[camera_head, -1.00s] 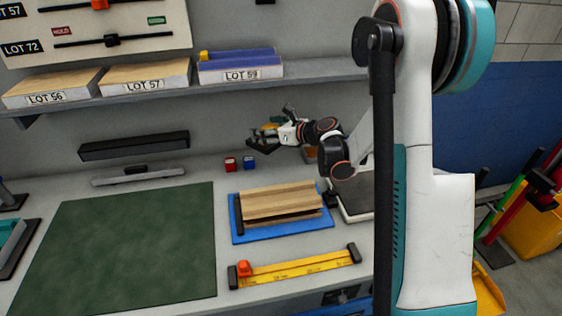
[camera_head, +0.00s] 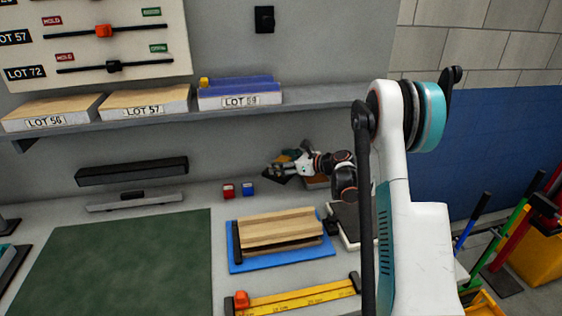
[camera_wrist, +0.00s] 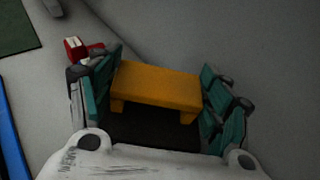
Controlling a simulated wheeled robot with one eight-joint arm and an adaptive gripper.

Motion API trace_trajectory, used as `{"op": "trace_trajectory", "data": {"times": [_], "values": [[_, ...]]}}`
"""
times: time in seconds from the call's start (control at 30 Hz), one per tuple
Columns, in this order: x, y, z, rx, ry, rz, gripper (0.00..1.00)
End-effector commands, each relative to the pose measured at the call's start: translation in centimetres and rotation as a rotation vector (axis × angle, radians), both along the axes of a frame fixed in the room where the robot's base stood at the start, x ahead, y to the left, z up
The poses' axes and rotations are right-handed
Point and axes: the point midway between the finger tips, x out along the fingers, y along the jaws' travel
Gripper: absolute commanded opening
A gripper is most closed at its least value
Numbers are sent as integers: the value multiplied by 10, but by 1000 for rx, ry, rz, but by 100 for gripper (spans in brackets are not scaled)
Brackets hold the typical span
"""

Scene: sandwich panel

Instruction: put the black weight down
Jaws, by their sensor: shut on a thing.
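The black weight shows in the wrist view as a dark base (camera_wrist: 150,130) under a yellow-orange handle (camera_wrist: 158,84). My gripper (camera_wrist: 160,88) has its teal-padded fingers on both sides of that handle and is shut on it. In the head view, my gripper (camera_head: 290,164) holds the weight (camera_head: 277,177) near the back wall, behind the bench items. The weight looks slightly tilted there. Its underside is hidden, and I cannot tell exactly how high it is above the bench.
A blue board (camera_head: 238,264) with wooden strips (camera_head: 278,228) lies in front. A small red block (camera_head: 228,191) and blue block (camera_head: 249,189) stand left of my gripper. A yellow ruler (camera_head: 298,297) lies in front. A green mat (camera_head: 120,262) at left is clear. A shelf (camera_head: 310,95) overhangs behind.

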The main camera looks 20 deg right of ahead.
Motion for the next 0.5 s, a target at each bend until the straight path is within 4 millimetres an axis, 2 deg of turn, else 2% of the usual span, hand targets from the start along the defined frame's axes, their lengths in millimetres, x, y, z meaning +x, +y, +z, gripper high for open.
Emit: {"op": "trace_trajectory", "data": {"times": [0.07,0.27,0.5], "values": [[0,0,-13,2,-2,0,5],[0,0,-23,2,-2,0,5],[0,0,-50,2,-1,0,5]]}}
